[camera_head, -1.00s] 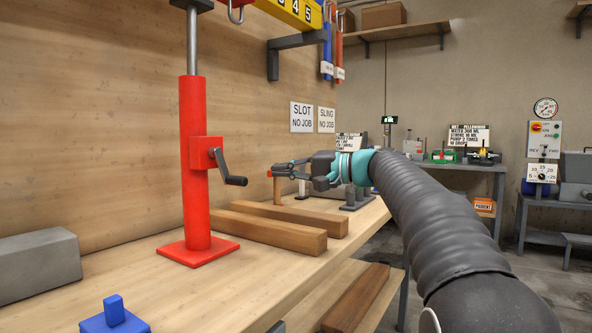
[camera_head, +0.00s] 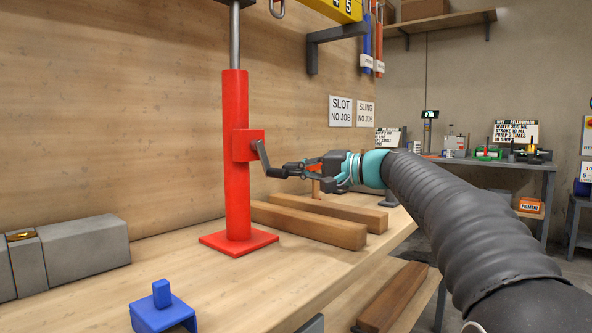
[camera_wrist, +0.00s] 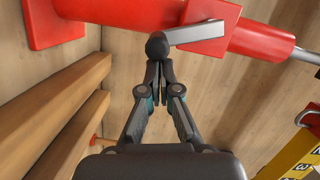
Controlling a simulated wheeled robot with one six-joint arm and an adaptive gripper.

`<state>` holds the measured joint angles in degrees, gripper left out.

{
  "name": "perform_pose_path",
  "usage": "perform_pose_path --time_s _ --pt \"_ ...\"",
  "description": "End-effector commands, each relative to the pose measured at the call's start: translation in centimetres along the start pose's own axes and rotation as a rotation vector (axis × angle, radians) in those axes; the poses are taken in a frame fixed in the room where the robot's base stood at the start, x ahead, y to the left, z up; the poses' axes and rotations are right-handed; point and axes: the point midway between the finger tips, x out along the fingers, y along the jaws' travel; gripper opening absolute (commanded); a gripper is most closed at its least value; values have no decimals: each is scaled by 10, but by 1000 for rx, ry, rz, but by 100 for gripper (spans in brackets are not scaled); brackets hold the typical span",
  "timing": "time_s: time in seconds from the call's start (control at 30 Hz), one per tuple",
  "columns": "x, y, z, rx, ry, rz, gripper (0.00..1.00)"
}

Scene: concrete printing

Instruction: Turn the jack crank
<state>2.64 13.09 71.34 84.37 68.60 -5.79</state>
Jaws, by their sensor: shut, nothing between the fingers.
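The red jack (camera_head: 236,185) stands upright on its square base plate on the workbench. Its crank (camera_head: 261,154) is a grey lever on the right side of the red box, angled down to a dark handle (camera_head: 276,172). In the wrist view, the jack (camera_wrist: 125,12) lies across the top, with the grey lever (camera_wrist: 196,34) and the round dark end of the handle (camera_wrist: 157,46). My gripper (camera_head: 290,171) is at the handle's right end. Its fingertips (camera_wrist: 159,74) are together just behind the handle's end; whether they touch it is unclear.
Two wooden beams (camera_head: 310,222) lie behind and right of the jack. A blue block (camera_head: 162,308) sits at the bench front, and grey blocks (camera_head: 85,250) lie at left. A yellow numbered bar (camera_head: 335,8) hangs above right.

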Motion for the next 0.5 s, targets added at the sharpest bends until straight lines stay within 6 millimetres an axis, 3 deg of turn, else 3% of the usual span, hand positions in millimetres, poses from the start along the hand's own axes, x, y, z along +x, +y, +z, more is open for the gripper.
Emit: perform_pose_path --time_s 0.33,0.5 --pt "5 13 22 291 -2 -72 0" --pt "7 12 30 308 -2 -76 0"
